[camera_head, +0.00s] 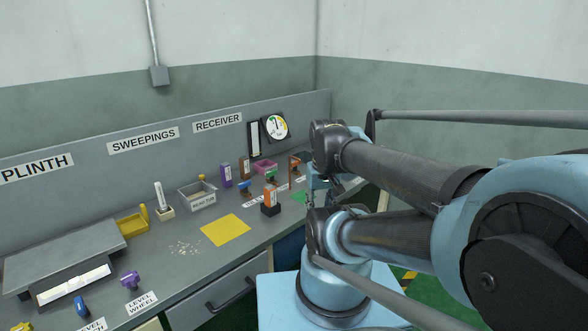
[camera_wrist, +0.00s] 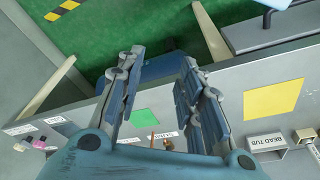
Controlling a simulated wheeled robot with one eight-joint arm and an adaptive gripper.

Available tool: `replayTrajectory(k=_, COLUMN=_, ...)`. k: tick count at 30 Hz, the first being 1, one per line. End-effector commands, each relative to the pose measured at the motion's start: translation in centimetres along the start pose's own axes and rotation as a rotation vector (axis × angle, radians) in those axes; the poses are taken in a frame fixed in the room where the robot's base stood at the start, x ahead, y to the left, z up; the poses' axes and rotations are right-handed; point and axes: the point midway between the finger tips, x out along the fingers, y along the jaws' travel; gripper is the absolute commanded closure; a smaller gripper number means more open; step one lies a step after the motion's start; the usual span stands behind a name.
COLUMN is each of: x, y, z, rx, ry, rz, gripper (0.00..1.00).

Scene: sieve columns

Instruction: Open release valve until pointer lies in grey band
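A round white dial gauge (camera_head: 277,126) with green and yellow arcs and a dark pointer hangs on the back panel in the head view. The grey band is too small to tell, so I cannot say where the pointer lies against it. No release valve can be told for certain; small coloured parts, including a green one (camera_head: 271,176) and an orange block on a black base (camera_head: 270,204), stand below the gauge. My gripper (camera_wrist: 157,68) is open and empty in the wrist view, above the bench's front edge. In the head view it is mostly hidden by my arm.
A yellow square (camera_head: 226,230) lies flat on the bench. A grey tub (camera_head: 197,195), a purple block (camera_head: 225,175) and a pink tray (camera_head: 265,167) stand behind it. A purple wheel (camera_head: 131,281) and a grey plinth (camera_head: 65,258) are at left. Green floor lies before the bench.

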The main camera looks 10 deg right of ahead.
Motion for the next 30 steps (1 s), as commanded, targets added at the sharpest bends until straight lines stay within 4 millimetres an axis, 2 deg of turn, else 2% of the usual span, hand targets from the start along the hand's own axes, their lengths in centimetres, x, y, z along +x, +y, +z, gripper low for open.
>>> replayTrajectory(k=6, x=-2.6, y=0.4, z=-4.3, rx=0.092, ry=-0.002, rz=0.032, gripper=0.66)
replayTrajectory(k=15, x=-5.3, y=0.5, z=-11.1, rx=0.241, ry=0.005, rz=0.082, gripper=0.66)
replayTrajectory(k=22, x=-6.5, y=0.2, z=-16.6, rx=0.355, ry=0.018, rz=0.121, gripper=0.66)
replayTrajectory(k=30, x=-7.0, y=-0.5, z=-23.3, rx=0.487, ry=0.041, rz=0.163, gripper=0.66)
